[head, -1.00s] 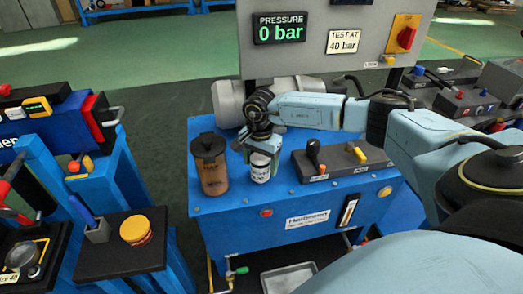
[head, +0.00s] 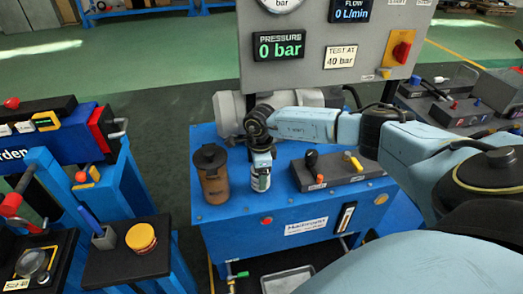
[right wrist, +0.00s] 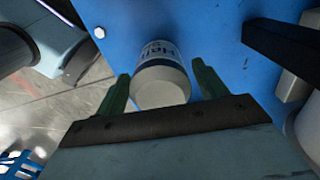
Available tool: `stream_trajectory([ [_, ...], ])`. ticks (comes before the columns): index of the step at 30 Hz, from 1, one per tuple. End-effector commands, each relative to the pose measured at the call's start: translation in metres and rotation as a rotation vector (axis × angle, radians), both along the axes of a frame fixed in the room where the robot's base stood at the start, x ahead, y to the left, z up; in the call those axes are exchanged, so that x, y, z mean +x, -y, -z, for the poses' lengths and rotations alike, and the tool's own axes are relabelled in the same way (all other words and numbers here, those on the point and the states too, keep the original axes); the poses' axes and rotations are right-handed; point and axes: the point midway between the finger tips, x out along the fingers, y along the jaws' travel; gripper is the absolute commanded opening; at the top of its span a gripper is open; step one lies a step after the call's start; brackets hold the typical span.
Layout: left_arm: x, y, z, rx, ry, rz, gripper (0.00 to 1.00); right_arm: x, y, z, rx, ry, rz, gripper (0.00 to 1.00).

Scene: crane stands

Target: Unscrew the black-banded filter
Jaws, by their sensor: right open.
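A small white canister filter (head: 260,182) with a dark printed label stands on the blue bench, below my right gripper. In the right wrist view the two green fingers of the right gripper (right wrist: 160,72) are apart, one on each side of the filter, with visible gaps. My left gripper is not in view.
The blue bench (head: 220,222) carries a brown translucent canister (head: 214,180) close left of the filter and a dark valve block (head: 335,172) with levers to the right. A grey gauge panel (head: 330,85) rises behind.

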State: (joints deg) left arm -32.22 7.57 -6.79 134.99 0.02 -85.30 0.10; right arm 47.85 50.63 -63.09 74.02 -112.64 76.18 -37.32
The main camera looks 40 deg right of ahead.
Motion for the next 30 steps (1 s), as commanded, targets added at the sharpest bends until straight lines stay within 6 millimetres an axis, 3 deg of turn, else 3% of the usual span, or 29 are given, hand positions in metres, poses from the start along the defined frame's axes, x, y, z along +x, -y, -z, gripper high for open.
stream_trajectory([
  [8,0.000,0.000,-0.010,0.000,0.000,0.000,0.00,0.000,-0.001,-0.001,0.000,0.000,0.160,0.72],
  [15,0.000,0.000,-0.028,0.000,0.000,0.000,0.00,0.000,0.000,-0.002,0.000,-0.001,0.459,0.72],
  [23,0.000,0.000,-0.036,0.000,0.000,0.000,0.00,0.000,0.000,-0.001,0.000,0.000,0.613,0.72],
  [30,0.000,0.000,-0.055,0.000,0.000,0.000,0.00,0.000,0.000,-0.002,-0.001,0.000,0.913,0.72],
])
